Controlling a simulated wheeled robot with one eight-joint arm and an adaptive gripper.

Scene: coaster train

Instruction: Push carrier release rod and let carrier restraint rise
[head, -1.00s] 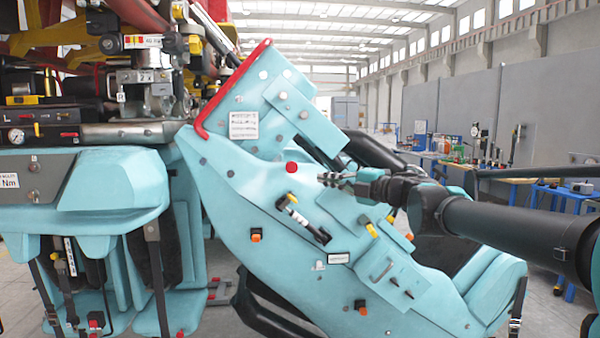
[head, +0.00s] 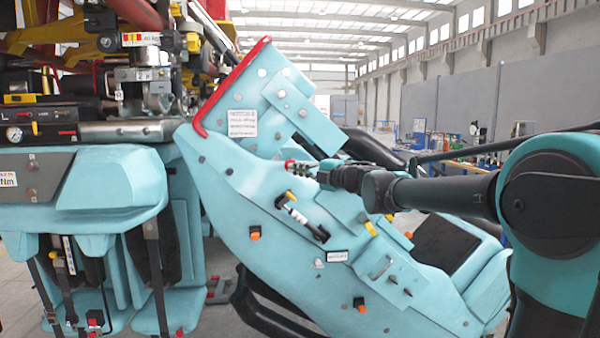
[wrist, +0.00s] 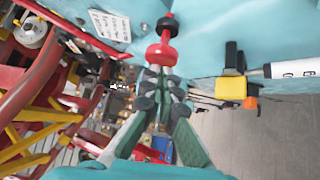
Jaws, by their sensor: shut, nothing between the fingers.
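The release rod shows in the wrist view as a red rod with a wide red knob (wrist: 162,54) on the side of the teal carrier (head: 262,185). In the head view the red knob (head: 289,166) is partly hidden by my fingertips. My gripper (head: 300,168) is shut and empty, pointing left at the knob. In the wrist view its fingertips (wrist: 161,72) are right at the knob's near face; I cannot tell whether they touch. A black curved bar (head: 372,147), perhaps part of the restraint, shows behind the carrier, partly hidden by a teal plate (head: 303,112).
Red and yellow framework (wrist: 35,110) fills the left of the wrist view.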

